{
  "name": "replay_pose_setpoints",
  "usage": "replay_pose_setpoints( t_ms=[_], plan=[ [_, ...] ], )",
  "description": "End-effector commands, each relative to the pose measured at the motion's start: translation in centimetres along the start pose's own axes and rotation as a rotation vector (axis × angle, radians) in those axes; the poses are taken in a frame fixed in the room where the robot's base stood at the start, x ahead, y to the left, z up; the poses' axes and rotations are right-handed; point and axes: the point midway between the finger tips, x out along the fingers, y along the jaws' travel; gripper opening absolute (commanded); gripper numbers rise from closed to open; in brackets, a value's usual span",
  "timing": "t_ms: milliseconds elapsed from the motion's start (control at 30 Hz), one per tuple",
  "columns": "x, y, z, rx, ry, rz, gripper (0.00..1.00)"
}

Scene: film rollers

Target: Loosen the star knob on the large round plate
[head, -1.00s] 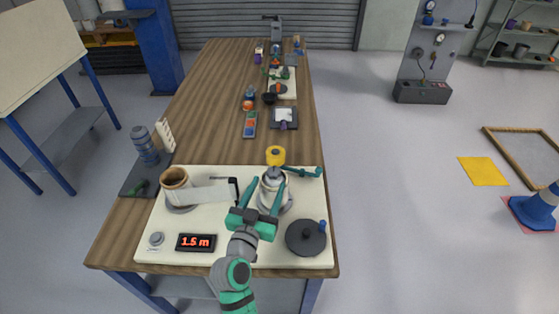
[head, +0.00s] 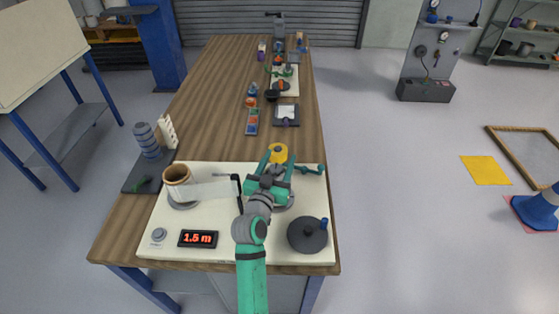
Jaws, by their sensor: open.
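A yellow knob (head: 278,153) stands on top of the right-hand spindle on the cream board. It is too small to tell whether it is star-shaped. The round plate (head: 284,203) below it is mostly hidden by my gripper and arm. My gripper (head: 277,159) is open, its green fingers pointing away from me, one on each side of the yellow knob in the picture. I cannot tell whether they touch it. A dark round disc (head: 298,245) with a small central knob and a blue handle peg lies at the board's front right.
The cream board (head: 218,252) carries a brown roll (head: 177,175) with a pale strip, a dark upright post (head: 237,191) and a red display (head: 198,239). A teal lever (head: 309,169) is right of the knob. Several items stand farther along the table.

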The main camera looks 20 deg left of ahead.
Motion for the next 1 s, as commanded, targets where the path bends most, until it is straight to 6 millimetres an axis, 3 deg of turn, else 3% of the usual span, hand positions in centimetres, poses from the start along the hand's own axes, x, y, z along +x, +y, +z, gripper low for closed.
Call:
replay_pose_setpoints(
  t_ms=[100, 300, 667, 1000],
  plan=[
    [0.02, 0.13, 0.0, 0.0, 0.0, 0.002, 0.54],
    [0.02, 0.17, 0.0, 0.0, 0.0, 0.003, 0.12],
    [0.02, 0.1, 0.0, -0.001, 0.0, -0.022, 0.13],
    [0.03, -0.21, 0.02, 0.001, -0.001, -0.146, 0.13]
  ],
)
